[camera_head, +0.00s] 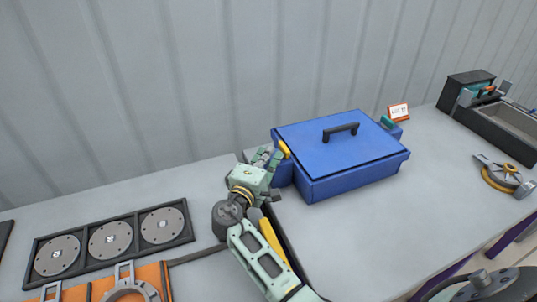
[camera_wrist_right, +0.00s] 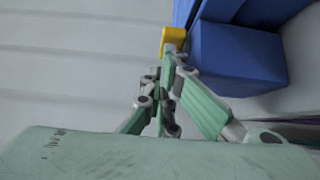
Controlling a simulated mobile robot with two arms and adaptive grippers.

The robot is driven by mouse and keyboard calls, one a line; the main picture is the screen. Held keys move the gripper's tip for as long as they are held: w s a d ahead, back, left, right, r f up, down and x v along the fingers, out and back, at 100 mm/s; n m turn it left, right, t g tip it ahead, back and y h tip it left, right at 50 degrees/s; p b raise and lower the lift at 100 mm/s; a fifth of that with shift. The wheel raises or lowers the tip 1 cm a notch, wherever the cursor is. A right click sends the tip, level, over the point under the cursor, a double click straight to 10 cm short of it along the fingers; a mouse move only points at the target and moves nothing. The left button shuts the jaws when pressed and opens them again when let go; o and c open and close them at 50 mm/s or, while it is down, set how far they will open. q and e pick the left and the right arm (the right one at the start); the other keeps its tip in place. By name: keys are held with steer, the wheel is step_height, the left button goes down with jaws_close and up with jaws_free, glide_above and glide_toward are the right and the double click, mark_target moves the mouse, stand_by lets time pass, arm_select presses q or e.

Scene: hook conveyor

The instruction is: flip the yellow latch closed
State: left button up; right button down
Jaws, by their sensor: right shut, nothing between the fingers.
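A blue box (camera_head: 352,175) with a flat blue lid (camera_head: 335,137) and a black handle (camera_head: 341,130) stands on the grey table. The yellow latch (camera_head: 284,149) is a small piece at the box's left end, by the lid's edge. In the right wrist view the yellow latch (camera_wrist_right: 174,38) shows at the top, beside the blue box (camera_wrist_right: 235,60). My right gripper (camera_head: 270,160) is shut and empty just left of the latch. In the wrist view its fingertips (camera_wrist_right: 168,58) are just below the latch; I cannot tell whether they touch it. My left gripper is out of view.
A black tray with grey discs (camera_head: 110,240) lies at the left. An orange fixture (camera_head: 125,287) is at the bottom left. A small sign (camera_head: 398,112) stands behind the box. A machine (camera_head: 495,110) and a yellow-based part (camera_head: 502,177) are at the right. The table before the box is clear.

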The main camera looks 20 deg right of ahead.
arm_select(q)
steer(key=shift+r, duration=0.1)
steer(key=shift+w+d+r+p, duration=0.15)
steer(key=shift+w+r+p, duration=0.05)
steer(key=shift+p, duration=0.1)
arm_select(e)
steer(key=shift+s+d+n+t+y, duration=0.1)
steer(key=shift+s+n+t+y, duration=0.1)
steer(key=shift+n+t+y, duration=0.15)
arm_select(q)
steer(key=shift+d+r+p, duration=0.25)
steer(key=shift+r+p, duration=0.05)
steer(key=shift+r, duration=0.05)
arm_select(e)
steer(key=shift+s+n+t+y, duration=0.2)
steer(key=shift+n+t+y, duration=0.25)
steer(key=shift+t+y, duration=0.1)
